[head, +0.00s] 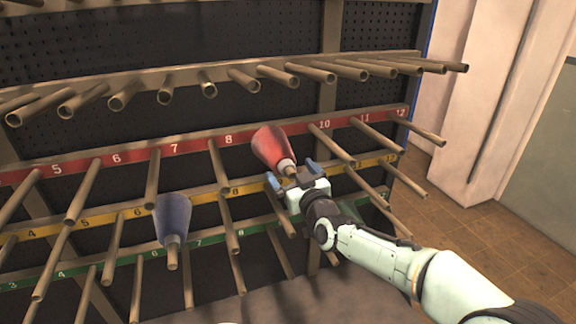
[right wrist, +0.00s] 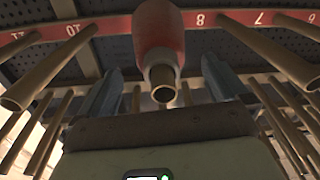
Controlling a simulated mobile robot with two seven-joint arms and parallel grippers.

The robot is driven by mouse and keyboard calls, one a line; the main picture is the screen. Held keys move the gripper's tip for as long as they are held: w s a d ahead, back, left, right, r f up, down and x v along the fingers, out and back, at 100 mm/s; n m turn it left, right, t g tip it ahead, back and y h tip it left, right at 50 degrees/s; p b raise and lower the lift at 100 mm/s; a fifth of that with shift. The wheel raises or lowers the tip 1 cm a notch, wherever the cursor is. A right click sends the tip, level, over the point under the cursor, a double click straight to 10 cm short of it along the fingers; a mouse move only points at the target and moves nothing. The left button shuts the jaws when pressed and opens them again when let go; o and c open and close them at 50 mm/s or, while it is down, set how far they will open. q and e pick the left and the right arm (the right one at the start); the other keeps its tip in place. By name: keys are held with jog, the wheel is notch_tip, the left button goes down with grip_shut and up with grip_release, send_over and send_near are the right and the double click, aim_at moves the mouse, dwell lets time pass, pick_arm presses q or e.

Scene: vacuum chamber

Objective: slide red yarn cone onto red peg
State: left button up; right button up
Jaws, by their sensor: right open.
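The red yarn cone (head: 271,147) sits around a peg of the red-labelled row (head: 190,147), between the labels 8 and 10. Its wide end is toward the rack and its pale narrow end faces outward. The peg's open end (right wrist: 163,94) shows through the narrow end in the right wrist view. My right gripper (head: 292,174) is open at the cone's narrow end. In the right wrist view its two fingers stand apart on either side, with gaps to the cone (right wrist: 159,35). The label behind the cone is hidden. My left gripper is not in view.
A blue yarn cone (head: 173,216) sits on a peg in the lower rows. Long bare pegs stick out on both sides of my right gripper, with another row of pegs (head: 243,80) above. Open floor (head: 500,225) lies to the right of the rack.

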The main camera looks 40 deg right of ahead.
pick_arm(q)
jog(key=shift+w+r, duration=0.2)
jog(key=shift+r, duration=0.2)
pick_arm(e)
jog(key=shift+x, duration=1.5)
jog(key=shift+r, duration=0.1)
jog(key=c, duration=1.4)
jog(key=shift+w+d, duration=0.15)
jog(key=shift+w, duration=0.35)
jog(key=o, duration=1.4)
jog(key=shift+s, duration=0.25)
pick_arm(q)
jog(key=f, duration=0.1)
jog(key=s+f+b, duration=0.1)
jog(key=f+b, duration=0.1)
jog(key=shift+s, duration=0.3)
pick_arm(e)
jog(key=v, duration=1.3)
